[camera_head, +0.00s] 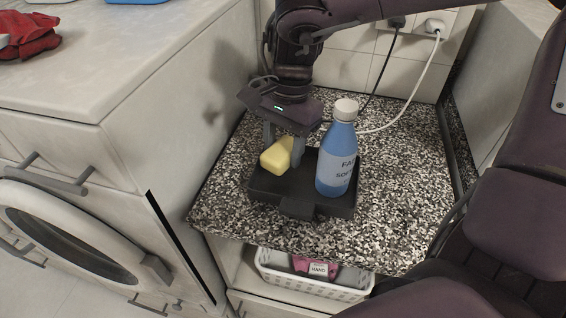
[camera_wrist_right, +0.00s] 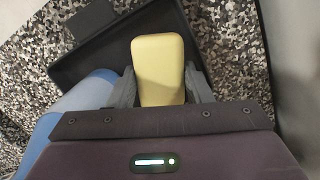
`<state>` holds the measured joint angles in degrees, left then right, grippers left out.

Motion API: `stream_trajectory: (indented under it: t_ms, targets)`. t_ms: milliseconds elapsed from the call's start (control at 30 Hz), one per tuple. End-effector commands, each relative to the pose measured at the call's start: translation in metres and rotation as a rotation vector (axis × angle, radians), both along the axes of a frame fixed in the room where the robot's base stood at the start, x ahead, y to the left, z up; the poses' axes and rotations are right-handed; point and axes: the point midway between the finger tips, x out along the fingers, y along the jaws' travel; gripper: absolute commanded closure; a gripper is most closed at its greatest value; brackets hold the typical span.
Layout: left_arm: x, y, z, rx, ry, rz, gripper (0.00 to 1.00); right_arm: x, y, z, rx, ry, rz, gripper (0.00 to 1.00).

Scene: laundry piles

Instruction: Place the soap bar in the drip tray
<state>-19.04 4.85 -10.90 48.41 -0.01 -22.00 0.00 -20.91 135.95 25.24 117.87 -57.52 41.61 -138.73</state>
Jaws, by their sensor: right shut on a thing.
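The yellow soap bar (camera_head: 277,155) is between the fingers of my right gripper (camera_head: 284,150), which is shut on it. In the right wrist view the soap bar (camera_wrist_right: 158,68) lies between the two grey fingertips (camera_wrist_right: 160,88), over the dark tray. The black drip tray (camera_head: 268,192) sits on the speckled counter; its rim also shows in the wrist view (camera_wrist_right: 72,75). The soap is over the tray's left part; I cannot tell whether it touches the tray floor. My left gripper is not in view.
A blue softener bottle (camera_head: 336,160) with a white cap stands upright in the tray's right part, close to my right gripper. A white basket (camera_head: 310,283) sits below the counter. A washing machine (camera_head: 75,235) is at left. The speckled counter (camera_head: 390,165) is clear right of the tray.

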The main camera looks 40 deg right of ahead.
Motion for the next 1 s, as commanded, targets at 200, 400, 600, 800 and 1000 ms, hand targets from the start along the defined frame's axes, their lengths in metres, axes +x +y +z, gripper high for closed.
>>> stream_trajectory:
  t_ms: [200, 400, 600, 800, 1000]
  targets:
    - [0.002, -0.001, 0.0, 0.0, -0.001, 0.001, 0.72, -0.001, 0.0, -0.029, 0.002, 0.004, -0.001, 0.79]
    - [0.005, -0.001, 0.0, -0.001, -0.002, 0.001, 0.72, 0.0, 0.0, -0.044, 0.001, 0.0, -0.001, 0.79]
    - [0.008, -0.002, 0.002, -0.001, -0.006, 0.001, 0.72, 0.0, 0.0, -0.044, 0.001, -0.002, 0.0, 0.79]
    - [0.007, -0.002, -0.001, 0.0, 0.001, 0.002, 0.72, 0.0, 0.0, -0.047, 0.001, -0.002, 0.0, 0.79]
    - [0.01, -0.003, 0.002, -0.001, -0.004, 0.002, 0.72, 0.0, 0.0, -0.047, 0.0, -0.001, 0.0, 0.33]
